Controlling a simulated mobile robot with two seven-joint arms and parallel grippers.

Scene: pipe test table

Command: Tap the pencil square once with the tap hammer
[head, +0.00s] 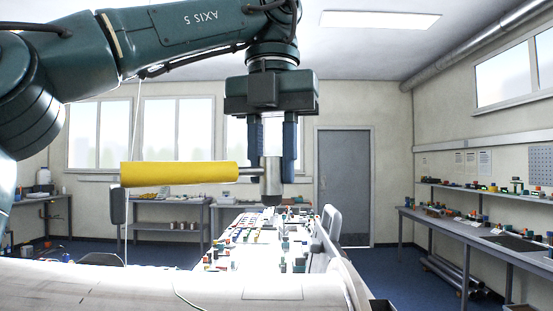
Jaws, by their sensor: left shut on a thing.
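My left gripper (272,176) hangs down from the arm at the upper middle of the head view. Its two blue fingers are shut on the metal head of the tap hammer (180,173). The hammer's yellow handle points left, roughly level, and the head's dark lower end faces down. In the picture the hammer is above a pale, broad curved surface (220,285) along the bottom, with a gap between. Thin faint lines on that surface form a square-like outline (273,293), which may be the pencil square. My right gripper is not in view.
A long table (225,262) with many small coloured parts runs away behind the pale surface. A bench (500,245) stands along the right wall, with pipes (455,273) below it. A grey door (343,188) is at the back. Blue floor shows between.

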